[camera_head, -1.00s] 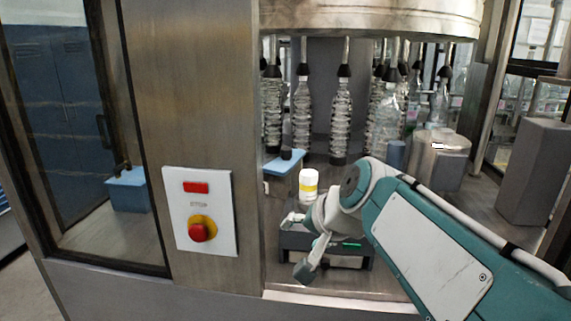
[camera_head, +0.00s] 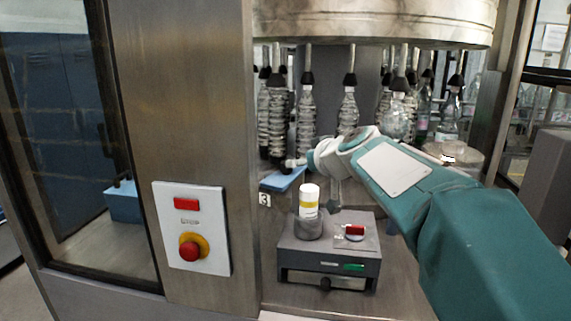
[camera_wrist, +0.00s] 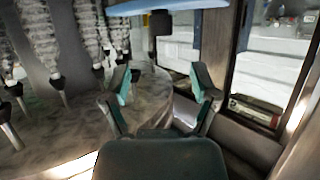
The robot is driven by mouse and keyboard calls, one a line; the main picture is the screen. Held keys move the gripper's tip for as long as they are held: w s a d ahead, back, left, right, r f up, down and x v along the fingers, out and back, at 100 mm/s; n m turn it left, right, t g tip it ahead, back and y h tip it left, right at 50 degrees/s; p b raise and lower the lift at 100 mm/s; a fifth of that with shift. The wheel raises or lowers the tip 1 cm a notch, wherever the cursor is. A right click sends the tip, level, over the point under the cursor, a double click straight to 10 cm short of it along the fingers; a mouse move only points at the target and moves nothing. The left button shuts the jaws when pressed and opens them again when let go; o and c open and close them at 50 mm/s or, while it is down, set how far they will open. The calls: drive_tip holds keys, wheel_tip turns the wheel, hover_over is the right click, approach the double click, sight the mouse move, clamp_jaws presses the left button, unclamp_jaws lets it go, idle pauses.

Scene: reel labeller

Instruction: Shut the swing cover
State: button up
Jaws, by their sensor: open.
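A flat blue panel (camera_head: 283,180), which I take to be the swing cover, sits behind and left of the grey box. It also shows at the top edge of the wrist view (camera_wrist: 180,6), with a dark knob (camera_wrist: 160,22) on it. My gripper (camera_head: 312,176) is open above the back of the grey box, with one finger close to the blue panel. In the wrist view the two fingers (camera_wrist: 163,90) stand apart with nothing between them. I cannot tell whether a finger touches the panel, and the arm hides part of that area.
The grey box (camera_head: 300,262) bears a white bottle (camera_head: 309,197) in a round holder and a red button (camera_head: 355,230). Several ribbed bottles (camera_head: 348,110) hang behind. The steel post with a stop button (camera_head: 190,248) stands left. The ledge right of the box is bare.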

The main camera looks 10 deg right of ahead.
sight(288, 170)
drive_tip(key=x, duration=0.9)
